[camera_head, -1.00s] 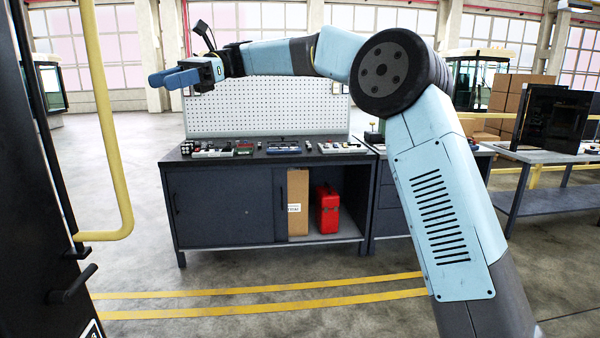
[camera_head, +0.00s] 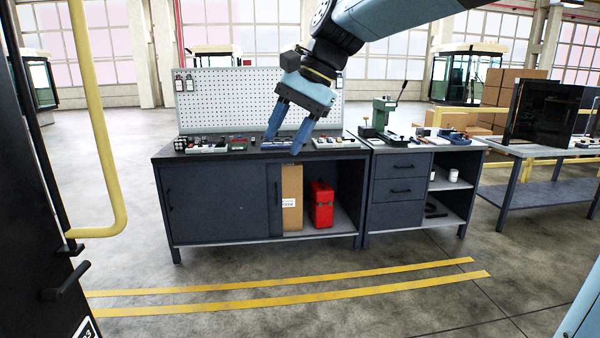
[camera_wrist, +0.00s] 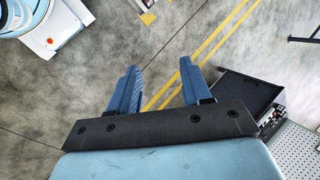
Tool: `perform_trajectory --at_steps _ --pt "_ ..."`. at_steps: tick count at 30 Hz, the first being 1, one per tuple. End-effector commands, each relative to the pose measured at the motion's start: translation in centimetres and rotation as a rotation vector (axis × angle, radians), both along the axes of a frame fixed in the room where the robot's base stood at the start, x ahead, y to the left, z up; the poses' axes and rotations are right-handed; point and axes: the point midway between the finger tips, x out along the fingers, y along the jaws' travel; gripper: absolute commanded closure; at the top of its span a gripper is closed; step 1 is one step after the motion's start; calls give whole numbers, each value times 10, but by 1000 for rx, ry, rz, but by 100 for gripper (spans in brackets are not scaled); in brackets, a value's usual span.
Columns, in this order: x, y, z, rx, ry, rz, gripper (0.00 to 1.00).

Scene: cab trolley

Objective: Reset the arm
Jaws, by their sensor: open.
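My gripper (camera_head: 286,138) hangs from the top middle of the head view, its two blue fingers pointing down and apart. It is open and nothing shows between the fingers. In the head view it overlaps the workbench (camera_head: 220,208) and its tools behind. My arm (camera_head: 395,18) comes in from the upper right. In the wrist view the gripper (camera_wrist: 160,78) shows two spread fingers over bare grey floor with yellow lines.
The workbench carries a pegboard (camera_head: 240,98) and small tools; a red case (camera_head: 321,204) and a carton (camera_head: 292,196) sit inside. A drawer bench (camera_head: 397,190) adjoins it. A yellow handrail (camera_head: 98,130) stands at left. The floor in front is clear.

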Motion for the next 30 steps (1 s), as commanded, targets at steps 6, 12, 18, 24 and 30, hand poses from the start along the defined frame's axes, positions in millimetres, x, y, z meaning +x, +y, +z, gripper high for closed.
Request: perform_trajectory --at_steps 6,12,18,24,30 --pt "-29 -79 -26 -128 -194 27 52" --pt "-61 -146 -53 -257 -344 77 52" --pt "-98 -205 -84 -389 -467 145 52" --pt "-128 -244 -113 -494 -547 217 52" --pt "-139 -259 -125 -538 -577 251 52"
